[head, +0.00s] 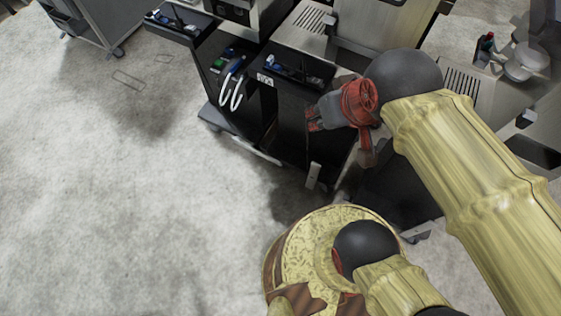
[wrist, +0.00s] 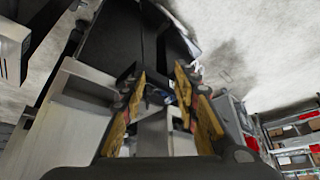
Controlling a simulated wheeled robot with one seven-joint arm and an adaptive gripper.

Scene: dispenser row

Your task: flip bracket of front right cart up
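A dark cart (head: 288,122) with a black top tray stands right of centre in the row. A small pale metal piece (head: 313,175) sticks up at its lower front corner; I cannot tell whether it is the bracket. My gripper (head: 312,118) is just in front of this cart in the head view, and my wrist and arm hide the cart's right side. In the wrist view my gripper (wrist: 157,73) has its two fingers spread apart. A grey box-shaped part (wrist: 155,130) shows between them, not gripped. Whether the fingers touch anything is unclear.
Another dark cart (head: 215,75) with white looped hoses (head: 232,90) stands to the left. A grey cabinet (head: 85,22) is at the far left. The pale floor (head: 130,200) at left is clear. Shelves with red bins (wrist: 290,135) show at right in the wrist view.

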